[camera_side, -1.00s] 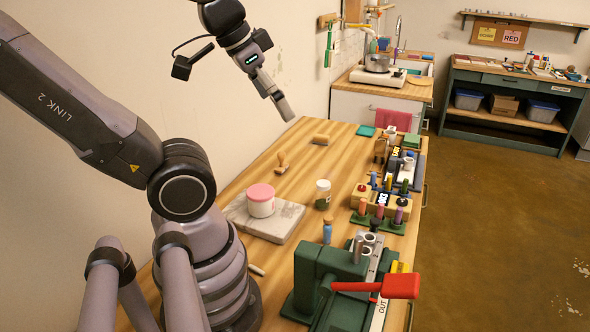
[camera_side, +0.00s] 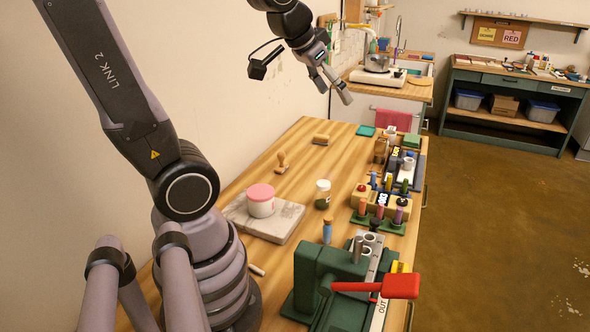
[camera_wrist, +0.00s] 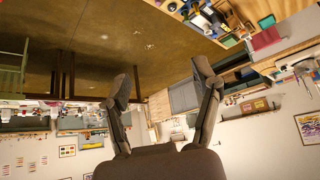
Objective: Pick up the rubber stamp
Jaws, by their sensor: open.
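The rubber stamp (camera_side: 281,162) appears to be the small wooden piece with an upright knob handle and a flat base, standing on the left part of the wooden table in the side view. My gripper (camera_side: 335,94) is in the air above the table's far end, well above and to the right of the stamp, apart from everything. Its two fingers are spread and empty. They also show in the wrist view (camera_wrist: 163,80), with open space between them. I cannot make out the stamp in the wrist view.
A small jar (camera_side: 322,194), racks of coloured tools and a green press (camera_side: 322,272) fill the right and near parts. Table around the stamp is clear.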

